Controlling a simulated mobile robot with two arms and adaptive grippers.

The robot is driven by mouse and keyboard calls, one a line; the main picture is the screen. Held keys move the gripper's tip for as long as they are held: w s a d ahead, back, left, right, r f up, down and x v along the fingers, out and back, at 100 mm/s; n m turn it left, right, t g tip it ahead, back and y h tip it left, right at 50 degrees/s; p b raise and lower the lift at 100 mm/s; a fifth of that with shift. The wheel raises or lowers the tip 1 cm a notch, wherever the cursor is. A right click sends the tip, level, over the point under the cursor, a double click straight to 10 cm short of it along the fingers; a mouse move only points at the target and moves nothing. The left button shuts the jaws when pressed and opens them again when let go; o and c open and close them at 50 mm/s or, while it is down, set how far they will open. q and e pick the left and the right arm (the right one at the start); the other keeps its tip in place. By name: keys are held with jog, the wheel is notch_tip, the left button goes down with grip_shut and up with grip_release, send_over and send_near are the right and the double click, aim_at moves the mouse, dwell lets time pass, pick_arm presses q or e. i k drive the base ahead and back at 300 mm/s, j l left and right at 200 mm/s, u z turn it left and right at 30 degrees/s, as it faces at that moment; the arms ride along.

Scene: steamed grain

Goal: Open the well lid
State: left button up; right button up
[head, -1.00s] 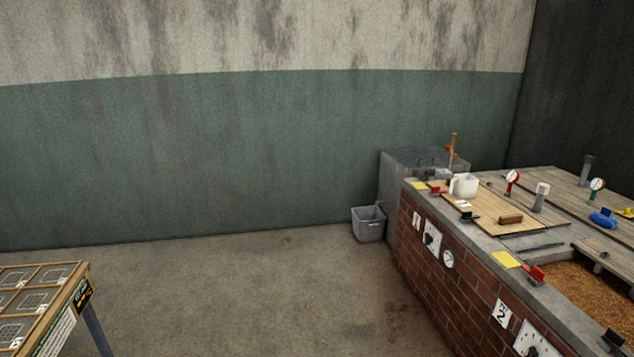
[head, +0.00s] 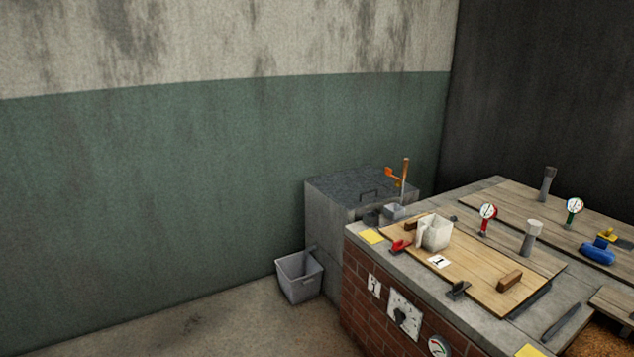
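A wooden board lid (head: 470,277) with wooden grip blocks and a white card marked 1 lies flat on the brick counter, covering what is beneath it. A grey block (head: 325,220) stands behind the counter, with a dark flat top (head: 345,187) and a small handle (head: 369,195); this top looks shut. I cannot tell which of these is called the well lid. A white jug (head: 436,232) stands on the wooden board. Neither of my grippers is in view.
A grey bin (head: 299,277) stands on the floor beside the block. A red clip (head: 400,246), a dark clip (head: 458,290) and gauges (head: 488,212) are on the counter (head: 365,250). A wooden stick with an orange piece (head: 396,176) rises by the block. Floor (head: 220,325) at left is clear.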

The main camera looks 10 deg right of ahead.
aim_at(350, 189)
jog(key=i+z, duration=0.2)
jog(key=i, duration=1.6)
jog(key=i+z, duration=0.4)
jog(key=i+j+z, duration=0.15)
jog(key=i+z, duration=0.25)
jog(key=i, duration=0.15)
